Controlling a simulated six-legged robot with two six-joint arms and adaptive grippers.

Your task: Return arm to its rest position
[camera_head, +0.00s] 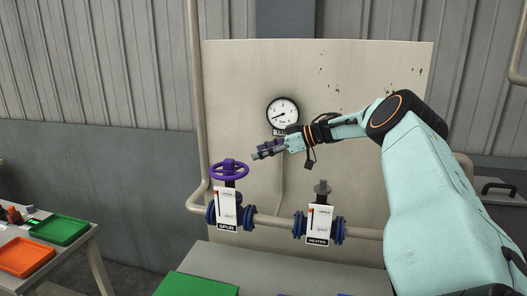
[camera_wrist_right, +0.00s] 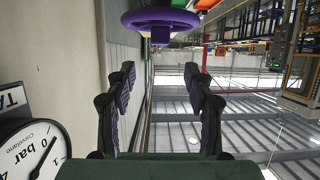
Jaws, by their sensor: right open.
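My right arm (camera_head: 425,190) reaches in from the right in the head view. Its gripper (camera_head: 258,155) is in front of the panel, above and to the right of the purple handwheel on the SPUR valve. In the right wrist view the gripper (camera_wrist_right: 163,85) has its two dark fingers apart with nothing between them. The purple handwheel (camera_head: 229,167) shows beyond the fingertips in the wrist view (camera_wrist_right: 160,20), apart from them. My left gripper is not in view.
A pressure gauge (camera_head: 283,112) is on the panel (camera_head: 235,80) just above the gripper. The HEATER valve (camera_head: 319,222) has a bare stem on top. A table at left holds a green tray (camera_head: 60,229) and an orange tray (camera_head: 27,257). A green surface (camera_head: 195,285) lies at the bottom.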

